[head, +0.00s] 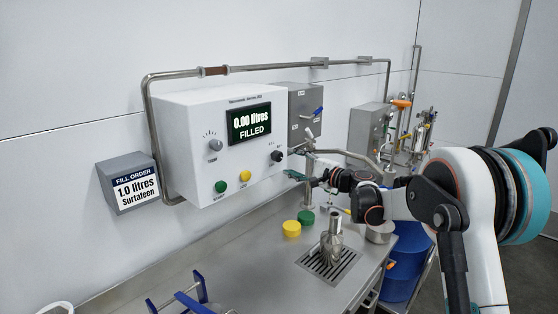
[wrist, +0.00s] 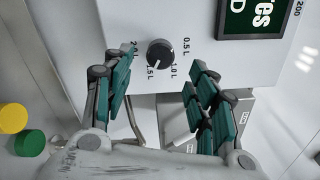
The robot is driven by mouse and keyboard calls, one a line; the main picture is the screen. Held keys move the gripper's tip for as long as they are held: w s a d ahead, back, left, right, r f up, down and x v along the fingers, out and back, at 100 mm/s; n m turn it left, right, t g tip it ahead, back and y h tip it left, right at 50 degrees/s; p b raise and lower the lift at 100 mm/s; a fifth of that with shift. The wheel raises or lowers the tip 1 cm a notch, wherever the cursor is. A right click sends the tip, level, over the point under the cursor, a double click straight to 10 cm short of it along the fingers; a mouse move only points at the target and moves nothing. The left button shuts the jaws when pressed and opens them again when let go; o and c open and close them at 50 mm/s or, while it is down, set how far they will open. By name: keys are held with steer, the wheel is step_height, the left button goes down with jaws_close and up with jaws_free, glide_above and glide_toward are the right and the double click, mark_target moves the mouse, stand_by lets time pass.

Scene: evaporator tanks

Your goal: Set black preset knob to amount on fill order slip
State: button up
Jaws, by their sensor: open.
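The black preset knob (head: 277,155) is on the lower right of the white control box's front. In the wrist view, the knob (wrist: 160,53) has labels 0.5 L, 1.0 L, 1.5 L and a partly hidden one starting with 2. Its pale pointer mark seems to face lower left, near 1.5 L; I cannot tell exactly. The fill order slip (head: 136,191) reads 1.0 litres Surfateen. My gripper (wrist: 160,64) is open, its teal-padded fingers to either side of the knob in the picture, with clear gaps. The gripper (head: 298,164) also shows near the box's right side.
The control box (head: 190,115) has a display (head: 249,122) reading 0.00 litres FILLED, a grey knob (head: 215,145), a green button (head: 220,186) and a yellow button (head: 245,176).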

mark_target(280, 157)
steer(key=b+x, duration=0.1)
steer(key=x, duration=0.6)
steer(key=shift+w+a, duration=0.2)
steer(key=shift+a, duration=0.1)
steer(key=c, duration=1)
